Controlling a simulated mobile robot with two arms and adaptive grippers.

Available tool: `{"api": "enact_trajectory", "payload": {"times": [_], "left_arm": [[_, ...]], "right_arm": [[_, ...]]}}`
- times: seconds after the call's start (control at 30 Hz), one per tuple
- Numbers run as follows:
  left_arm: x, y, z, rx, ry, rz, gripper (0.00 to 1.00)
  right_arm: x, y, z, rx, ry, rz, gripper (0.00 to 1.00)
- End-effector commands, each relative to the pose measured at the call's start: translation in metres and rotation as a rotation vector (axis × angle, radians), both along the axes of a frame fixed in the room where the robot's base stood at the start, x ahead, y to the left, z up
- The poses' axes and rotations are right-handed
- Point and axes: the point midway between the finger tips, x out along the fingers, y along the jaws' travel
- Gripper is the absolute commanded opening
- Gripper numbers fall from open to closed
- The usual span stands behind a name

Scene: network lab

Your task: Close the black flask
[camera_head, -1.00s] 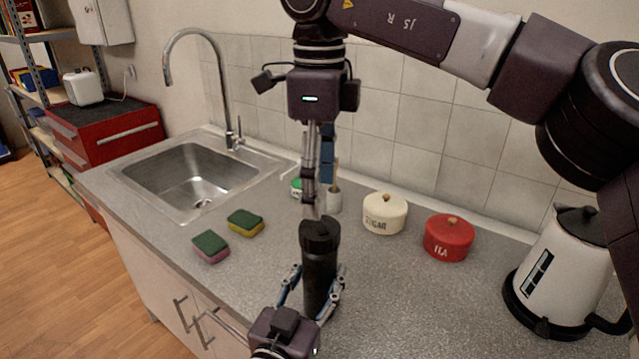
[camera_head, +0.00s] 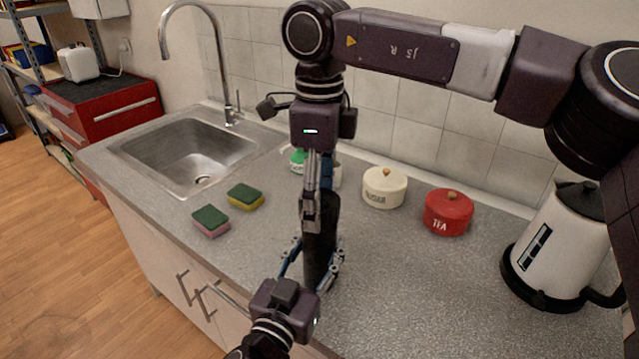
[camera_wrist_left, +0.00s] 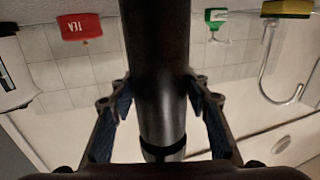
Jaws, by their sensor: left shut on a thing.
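The black flask (camera_head: 324,240) stands upright on the grey counter, near its front edge. My left gripper (camera_head: 310,262) is shut around its body from the front; the left wrist view shows both fingers beside the dark cylinder (camera_wrist_left: 160,60). My right gripper (camera_head: 311,222) points straight down at the flask's upper part, in front of its left side in the head view. I see its fingers edge-on, so their opening is unclear. They hide part of the flask top, and I cannot make out whether the cap is seated or held.
A white sugar pot (camera_head: 384,188), a red tea pot (camera_head: 448,212) and a white kettle (camera_head: 560,250) stand to the right. Two sponges (camera_head: 245,197) (camera_head: 211,221) lie left of the flask, near the sink (camera_head: 190,155). A green-and-white bottle (camera_head: 297,160) stands behind.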

Motion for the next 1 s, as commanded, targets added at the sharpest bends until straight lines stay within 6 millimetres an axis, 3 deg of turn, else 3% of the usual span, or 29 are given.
{"api": "enact_trajectory", "payload": {"times": [0.27, 0.67, 0.9, 1.0], "left_arm": [[0.0002, 0.0002, -0.0001, 0.0, 0.0, 0.0, 0.0], [0.0001, 0.0002, -0.0001, 0.0, 0.0, 0.0, 0.0], [0.0, 0.0001, -0.0001, 0.0, 0.0, 0.0, 0.0], [0.0, 0.0001, -0.0001, 0.0, 0.0, 0.0, 0.0]], "right_arm": [[0.0001, 0.0, -0.0015, 0.0, 0.0, -0.001, 0.63], [0.0002, 0.0, -0.0012, 0.0, -0.001, 0.0, 0.2], [0.0001, -0.0001, -0.0014, 0.0, 0.0, -0.157, 0.2], [0.0002, -0.0001, -0.0013, 0.0, 0.0, -0.146, 0.2]]}}
